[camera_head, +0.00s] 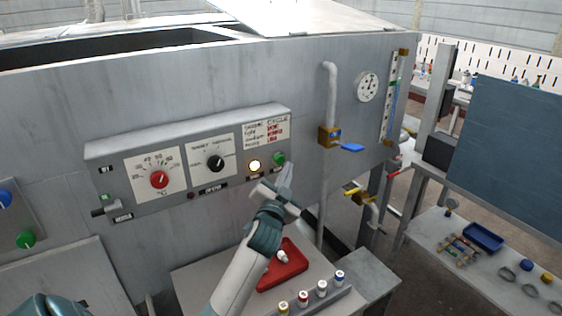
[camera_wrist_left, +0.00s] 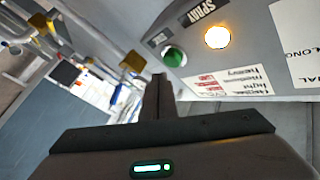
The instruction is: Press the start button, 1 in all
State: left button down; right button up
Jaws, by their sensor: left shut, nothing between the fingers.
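A green round button (camera_head: 279,158) sits at the right end of the sloped control panel (camera_head: 130,149), beside a lit yellow-white lamp (camera_head: 254,165). In the left wrist view the green button (camera_wrist_left: 174,56) and the glowing lamp (camera_wrist_left: 216,37) show just beyond the fingers. My left gripper (camera_head: 287,170) is shut and empty, its fingertips close to the green button, a little below and right of it. I cannot tell whether they touch it. Its closed fingers point up in the left wrist view (camera_wrist_left: 161,92). My right gripper is not in view.
The panel also has a red knob (camera_head: 159,180) and a black knob (camera_head: 216,164). Pipes, a blue-handled valve (camera_head: 351,147) and a gauge (camera_head: 367,87) are to the right. Below, a shelf holds a red tray (camera_head: 292,268) and several small capped bottles. A side table (camera_head: 440,240) stands at right.

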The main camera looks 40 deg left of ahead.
pick_arm(q)
jog(key=d, duration=0.1)
jog(key=s+d, duration=0.1)
jog(key=d, duration=0.2)
jog(key=shift+s+p, duration=0.3)
jog(key=shift+s, duration=0.05)
dwell(0.7)
